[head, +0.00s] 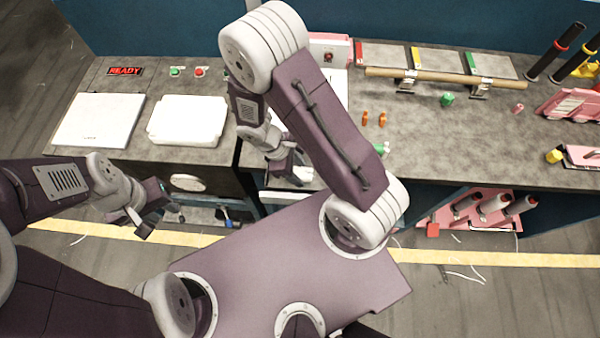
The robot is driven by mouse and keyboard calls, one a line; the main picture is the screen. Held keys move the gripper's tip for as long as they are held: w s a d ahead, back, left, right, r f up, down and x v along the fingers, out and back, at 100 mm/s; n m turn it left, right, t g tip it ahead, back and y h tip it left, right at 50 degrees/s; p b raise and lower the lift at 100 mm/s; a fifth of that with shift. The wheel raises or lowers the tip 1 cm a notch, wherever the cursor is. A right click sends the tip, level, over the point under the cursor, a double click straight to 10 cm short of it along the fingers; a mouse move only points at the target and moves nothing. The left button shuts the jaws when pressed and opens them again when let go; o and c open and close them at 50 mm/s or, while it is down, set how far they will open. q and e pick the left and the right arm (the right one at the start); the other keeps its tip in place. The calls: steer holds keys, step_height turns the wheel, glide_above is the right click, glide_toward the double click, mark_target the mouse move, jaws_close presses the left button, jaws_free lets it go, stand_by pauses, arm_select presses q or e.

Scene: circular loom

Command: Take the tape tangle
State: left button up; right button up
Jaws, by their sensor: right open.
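I cannot pick out a tape tangle with certainty. Thin pale strands (462,274) lie on the floor at the lower right, and they may be loose thread or tape. My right gripper (292,172) is open by the front edge of the bench, partly hidden by my own arm. A small white thing (303,174) shows right beside its fingers; I cannot tell what it is or whether they touch. My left gripper (162,216) hangs low in front of the bench at the left, and its jaws are too unclear to read.
The grey bench (430,145) carries a white flat panel (98,120), a white box (188,120), a long rod (440,77), orange pegs (382,119) and a green piece (447,100). Dark-handled tools (555,52) stand at the right. A pink rack (480,212) sits below the bench.

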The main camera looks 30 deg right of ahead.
steer(key=shift+w, duration=0.1)
steer(key=shift+c, duration=1.2)
steer(key=c, duration=0.9)
steer(key=shift+o, duration=0.2)
